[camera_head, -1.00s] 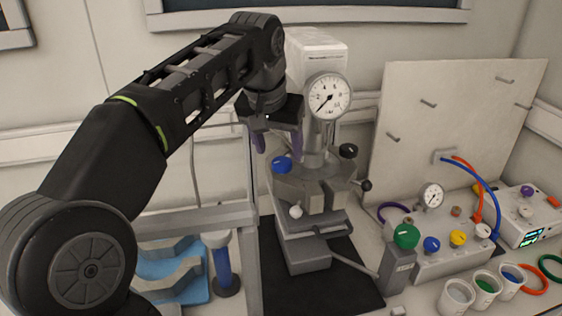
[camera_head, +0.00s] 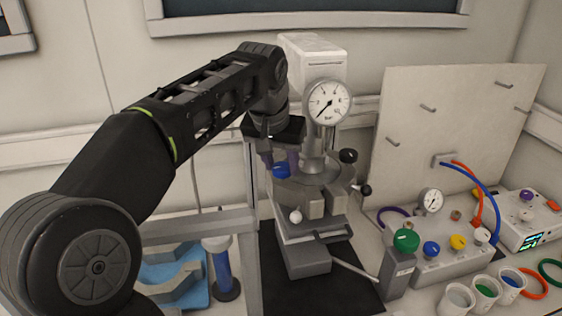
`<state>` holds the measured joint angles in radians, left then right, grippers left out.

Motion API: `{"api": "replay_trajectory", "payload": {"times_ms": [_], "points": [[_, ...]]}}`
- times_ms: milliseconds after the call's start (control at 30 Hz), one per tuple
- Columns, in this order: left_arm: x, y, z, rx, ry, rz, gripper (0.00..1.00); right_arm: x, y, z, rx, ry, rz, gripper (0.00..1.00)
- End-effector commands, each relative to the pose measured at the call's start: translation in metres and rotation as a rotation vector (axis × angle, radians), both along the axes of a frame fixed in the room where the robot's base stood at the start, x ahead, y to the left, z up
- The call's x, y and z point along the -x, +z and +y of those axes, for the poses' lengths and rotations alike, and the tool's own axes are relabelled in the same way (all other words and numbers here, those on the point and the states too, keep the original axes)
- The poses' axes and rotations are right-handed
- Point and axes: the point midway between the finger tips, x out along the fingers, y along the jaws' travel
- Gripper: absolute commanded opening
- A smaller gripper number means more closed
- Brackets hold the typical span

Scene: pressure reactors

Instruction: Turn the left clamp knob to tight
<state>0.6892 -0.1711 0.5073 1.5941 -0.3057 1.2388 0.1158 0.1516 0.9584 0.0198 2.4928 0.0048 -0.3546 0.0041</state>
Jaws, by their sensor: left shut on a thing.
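The left clamp knob is blue (camera_head: 281,172) and sits on the left side of the reactor's grey clamp (camera_head: 304,195). My left gripper (camera_head: 280,166) comes down from above with its fingers on both sides of the blue knob, and it is shut on it. The fingers hide part of the knob. A black knob (camera_head: 348,156) is on the right side of the clamp. A round pressure gauge (camera_head: 327,103) stands above the reactor. My right gripper is not in view.
A frame post (camera_head: 252,215) stands close left of the reactor. Several cups (camera_head: 486,290) stand at the front right.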

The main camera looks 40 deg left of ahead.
Motion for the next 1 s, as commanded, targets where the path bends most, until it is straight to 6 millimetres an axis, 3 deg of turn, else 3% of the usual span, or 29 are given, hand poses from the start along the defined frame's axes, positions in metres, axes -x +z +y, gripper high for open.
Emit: {"api": "replay_trajectory", "payload": {"times_ms": [333,567,1000], "points": [[0.0000,0.0002,0.0000,0.000,0.000,0.000,0.01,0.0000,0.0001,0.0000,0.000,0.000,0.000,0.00],[0.0000,0.0004,0.0002,0.002,-0.048,-0.001,0.00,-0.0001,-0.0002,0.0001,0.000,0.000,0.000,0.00],[0.0000,0.0009,0.0023,0.001,-0.400,-0.001,0.00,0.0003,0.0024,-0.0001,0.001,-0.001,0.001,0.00]]}}
